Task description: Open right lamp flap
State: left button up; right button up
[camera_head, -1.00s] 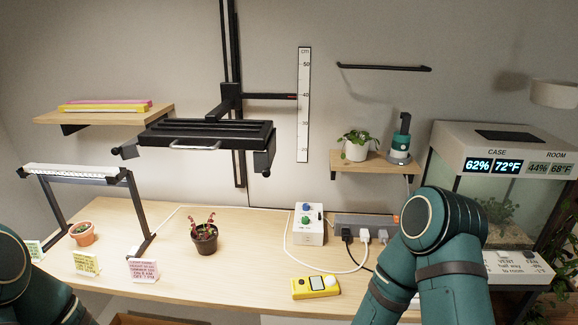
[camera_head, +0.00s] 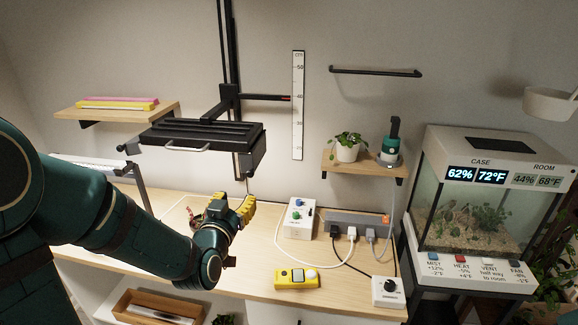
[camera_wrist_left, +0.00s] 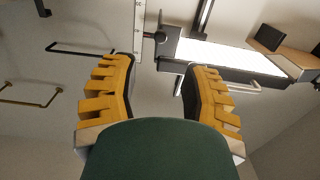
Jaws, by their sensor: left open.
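The black lamp (camera_head: 203,133) hangs from its upright rail, with a pale handle (camera_head: 186,149) along its front. The right lamp flap (camera_head: 252,158) is a dark panel hanging down at the lamp's right end. My left gripper (camera_head: 232,208) is below that flap, its yellow fingers pointing up, apart and empty. In the left wrist view the open fingers (camera_wrist_left: 158,70) frame the lamp's flap end (camera_wrist_left: 166,42), with a round black knob beside it. The lit underside (camera_wrist_left: 225,55) shows there. My right gripper is out of view.
A white control box (camera_head: 297,222), power strip (camera_head: 352,222) and yellow meter (camera_head: 297,279) lie to the right. The wall ruler (camera_head: 298,105) stands right of the lamp.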

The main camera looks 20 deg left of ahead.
aim_at(250, 175)
pick_arm(q)
jog(key=x, duration=0.9)
jog(key=p+x, duration=0.1)
jog(key=x, duration=0.4)
jog(key=shift+a+r, duration=0.15)
jog(key=shift+r, duration=0.2)
grip_shut()
